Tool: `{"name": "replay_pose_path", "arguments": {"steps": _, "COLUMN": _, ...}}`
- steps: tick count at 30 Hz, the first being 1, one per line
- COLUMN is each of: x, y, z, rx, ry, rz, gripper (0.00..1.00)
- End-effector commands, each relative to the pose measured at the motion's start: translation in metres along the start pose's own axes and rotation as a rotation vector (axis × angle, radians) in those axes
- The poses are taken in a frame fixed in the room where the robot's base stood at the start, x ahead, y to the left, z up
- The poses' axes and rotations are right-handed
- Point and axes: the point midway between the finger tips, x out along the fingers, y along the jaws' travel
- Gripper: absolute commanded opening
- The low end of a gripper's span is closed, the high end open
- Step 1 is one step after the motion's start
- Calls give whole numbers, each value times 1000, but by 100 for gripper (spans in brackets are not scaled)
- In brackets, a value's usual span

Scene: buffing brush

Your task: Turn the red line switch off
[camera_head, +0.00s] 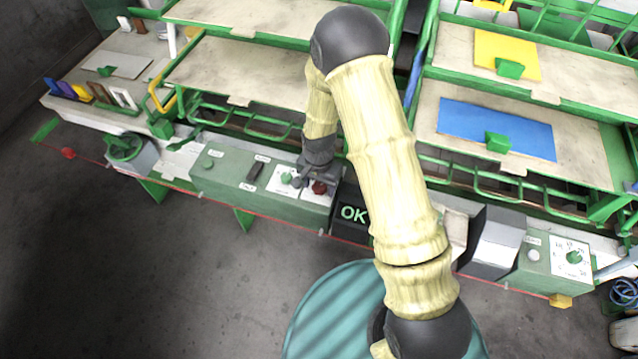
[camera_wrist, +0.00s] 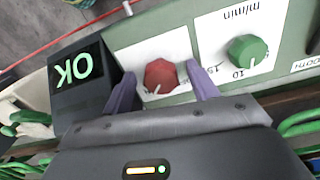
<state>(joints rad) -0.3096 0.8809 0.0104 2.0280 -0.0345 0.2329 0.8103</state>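The red knob (camera_wrist: 160,76) sits on a white plate on the green control panel, with a pale pointer line on its near edge in the wrist view. In the head view the red knob (camera_head: 319,188) shows just beside my gripper (camera_head: 308,181). In the wrist view my gripper (camera_wrist: 164,88) is open, with one purple finger on each side of the red knob. I see a gap between each finger and the knob. Whether the fingertips reach down to knob height is hard to tell.
A green dial (camera_wrist: 247,51) sits beside the red knob, close to one finger. A black display (camera_wrist: 84,75) reading OK stands on the other side. The green panel (camera_head: 235,178) also carries a black switch (camera_head: 255,171). Shelves (camera_head: 245,70) rise behind.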

Motion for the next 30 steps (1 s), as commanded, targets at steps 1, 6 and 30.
{"name": "replay_pose_path", "arguments": {"steps": 1, "x": 0, "y": 0, "z": 0, "rx": 0, "ry": 0, "rz": 0, "gripper": 49}}
{"name": "replay_pose_path", "arguments": {"steps": 6, "x": 0, "y": 0, "z": 0, "rx": 0, "ry": 0, "rz": 0, "gripper": 16}}
{"name": "replay_pose_path", "arguments": {"steps": 30, "x": 0, "y": 1, "z": 0, "rx": -277, "ry": 1, "rz": -1, "gripper": 14}}
